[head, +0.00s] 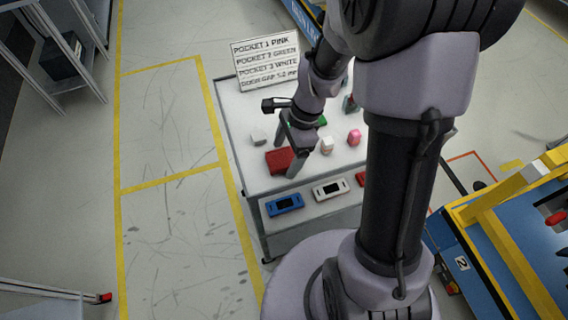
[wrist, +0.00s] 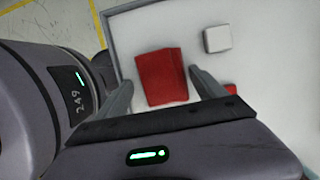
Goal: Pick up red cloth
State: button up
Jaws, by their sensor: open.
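The red cloth (head: 279,160) lies on the white top of the cart (head: 238,130), near its front left part in the head view. It looks like a folded red block. In the wrist view the red cloth (wrist: 161,77) lies between and beyond the two fingers of my gripper (wrist: 162,92). My gripper (head: 288,157) is open, with one finger on each side of the cloth as the wrist view shows it. I cannot tell how far above the cart top the fingertips are. My arm hides part of the cart in the head view.
White (head: 327,145) and pink (head: 354,137) items stand to the right. Blue (head: 284,204) and white (head: 331,189) devices lie on the lower front shelf. A sign (head: 265,62) stands behind.

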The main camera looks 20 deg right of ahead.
jog(key=shift+a+f, duration=0.1)
jog(key=shift+f, duration=0.25)
dwell(0.3)
jog(key=shift+c, duration=0.4)
